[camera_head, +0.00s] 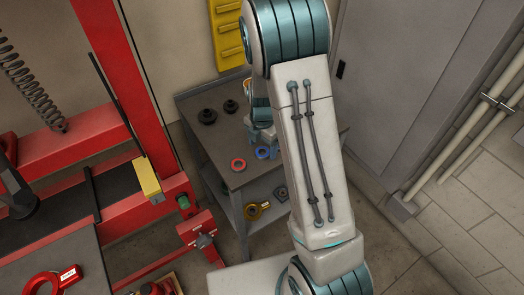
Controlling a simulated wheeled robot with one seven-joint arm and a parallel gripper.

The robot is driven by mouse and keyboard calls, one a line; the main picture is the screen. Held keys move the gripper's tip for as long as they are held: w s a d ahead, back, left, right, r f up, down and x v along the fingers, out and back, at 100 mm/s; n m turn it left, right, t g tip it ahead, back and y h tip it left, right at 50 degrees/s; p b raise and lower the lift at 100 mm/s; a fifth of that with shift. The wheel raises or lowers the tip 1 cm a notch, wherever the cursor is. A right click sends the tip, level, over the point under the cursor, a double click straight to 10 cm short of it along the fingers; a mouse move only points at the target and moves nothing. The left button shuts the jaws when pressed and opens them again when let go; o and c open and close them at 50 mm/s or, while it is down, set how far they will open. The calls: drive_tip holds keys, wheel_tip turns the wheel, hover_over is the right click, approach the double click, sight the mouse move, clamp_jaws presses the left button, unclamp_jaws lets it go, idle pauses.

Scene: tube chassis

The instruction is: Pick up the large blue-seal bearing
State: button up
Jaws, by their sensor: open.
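A blue-seal bearing (262,153) lies on the grey table top, left of my arm's large white link. A second small blue shape (273,153) shows right beside it, close to the link; I cannot tell whether it is another bearing, or which is larger. My gripper (262,136) is open, just behind the blue bearing in the picture, and partly hidden by my arm. Its jaws look empty. I cannot tell its height above the table.
A red-seal bearing (238,164) lies left of the blue one. Two dark round parts (207,116) (230,106) stand farther back on the table (205,145). The lower shelf holds a yellow-ringed part (257,210). A red press frame (112,70) stands left, a grey cabinet (400,80) right.

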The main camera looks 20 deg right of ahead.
drive_tip(key=shift+f, duration=0.85)
drive_tip(key=c, duration=1.1)
drive_tip(key=shift+w, duration=0.1)
drive_tip(key=shift+r, duration=0.1)
